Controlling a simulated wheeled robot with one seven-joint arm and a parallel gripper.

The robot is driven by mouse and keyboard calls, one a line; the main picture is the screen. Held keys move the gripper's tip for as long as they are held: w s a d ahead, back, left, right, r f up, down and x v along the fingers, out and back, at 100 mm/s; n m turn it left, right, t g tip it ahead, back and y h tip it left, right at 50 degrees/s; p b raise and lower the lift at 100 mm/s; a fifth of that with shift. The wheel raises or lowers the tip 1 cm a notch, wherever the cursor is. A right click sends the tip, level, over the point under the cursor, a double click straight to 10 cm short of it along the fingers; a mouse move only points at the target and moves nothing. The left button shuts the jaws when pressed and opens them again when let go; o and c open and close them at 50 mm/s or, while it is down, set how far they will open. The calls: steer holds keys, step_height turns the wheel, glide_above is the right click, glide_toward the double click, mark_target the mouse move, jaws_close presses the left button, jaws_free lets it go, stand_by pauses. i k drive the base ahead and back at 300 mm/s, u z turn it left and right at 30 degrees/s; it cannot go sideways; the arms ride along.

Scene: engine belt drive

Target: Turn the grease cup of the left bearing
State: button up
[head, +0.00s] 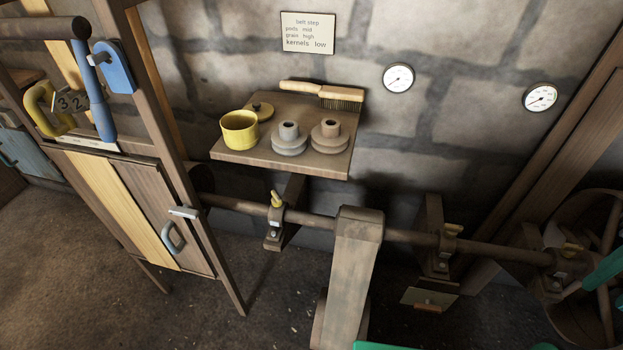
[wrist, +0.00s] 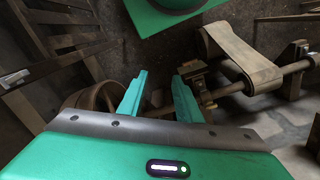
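The left bearing (head: 274,228) carries the shaft left of the belt in the head view. Its small yellow grease cup (head: 277,199) stands on top, slightly tilted. Similar yellow cups sit on the middle bearing (head: 444,246) and the right bearing (head: 566,264). My gripper (wrist: 160,90) is open and empty in the wrist view. A bearing block with a yellowish top (wrist: 194,74) shows beyond its right finger; I cannot tell which bearing it is. In the head view, teal parts of mine show at the right edge, far from the left bearing.
A broad belt (head: 354,250) runs over the shaft just right of the left bearing. Above it, a wall shelf (head: 240,157) holds a yellow pot (head: 239,130), two stepped pulleys and a brush (head: 322,93). A wooden cabinet (head: 140,205) stands at left.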

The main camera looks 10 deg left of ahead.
mark_target(276, 201)
steer(key=z, duration=1.1)
steer(key=k, duration=1.8)
steer(key=u, duration=0.6)
steer(key=i, duration=1)
steer(key=z, duration=0.05)
